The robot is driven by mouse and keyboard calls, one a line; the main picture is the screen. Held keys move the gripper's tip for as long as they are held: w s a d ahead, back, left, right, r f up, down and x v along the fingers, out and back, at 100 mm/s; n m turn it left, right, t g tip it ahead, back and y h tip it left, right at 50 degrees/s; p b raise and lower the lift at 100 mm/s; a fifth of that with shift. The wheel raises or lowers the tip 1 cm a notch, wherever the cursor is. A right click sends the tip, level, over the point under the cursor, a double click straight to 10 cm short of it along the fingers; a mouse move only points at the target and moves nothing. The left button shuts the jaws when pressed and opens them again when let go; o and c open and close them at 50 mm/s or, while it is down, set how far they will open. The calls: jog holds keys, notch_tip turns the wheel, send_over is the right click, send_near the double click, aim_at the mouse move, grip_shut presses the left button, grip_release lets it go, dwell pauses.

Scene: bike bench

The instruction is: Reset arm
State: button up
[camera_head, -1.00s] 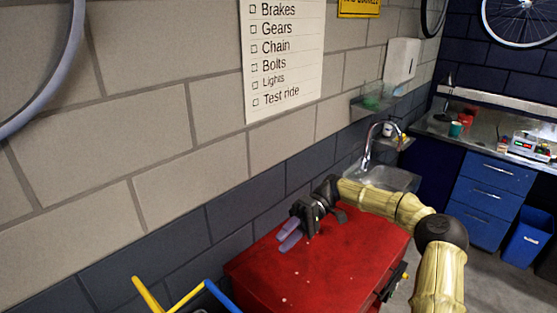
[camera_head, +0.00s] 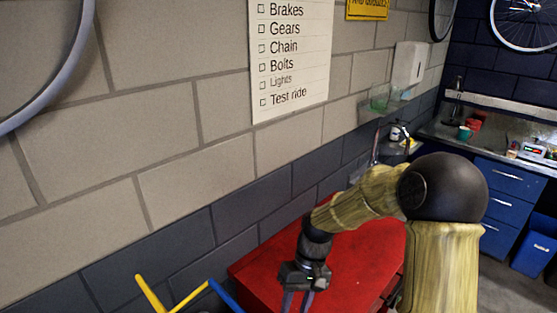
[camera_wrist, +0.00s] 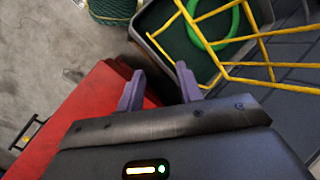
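My gripper (camera_head: 296,298) hangs in front of the red cabinet (camera_head: 363,248) in the head view, pointing down toward the bottom edge of the picture. In the wrist view its two purple fingers (camera_wrist: 160,90) stand apart with nothing between them, so it is open and empty. The red cabinet also shows at the left in the wrist view (camera_wrist: 85,112). My bent arm covers part of the cabinet top and the sink behind it.
In the wrist view, a grey bin (camera_wrist: 152,18) with a green ring (camera_wrist: 203,44) and a yellow wire frame (camera_wrist: 265,63) lies beyond the fingers. A dark green basket (camera_wrist: 112,8) stands at the top. A block wall (camera_head: 130,120) runs behind the cabinet; blue drawers (camera_head: 508,180) stand at the right.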

jog(key=s+d+r+m+t+h, duration=0.1)
jog(key=s+d+t, duration=0.2)
jog(key=d, duration=0.2)
jog(key=s+d+r+m+t+h+b, duration=0.1)
jog(key=s+d+m+t, duration=0.1)
jog(key=d, duration=0.4)
jog(key=shift+s+d+r+m+t+h, duration=0.15)
jog(key=shift+s+r+m+t+h, duration=0.2)
jog(key=shift+s+t, duration=0.5)
jog(key=shift+f, duration=0.15)
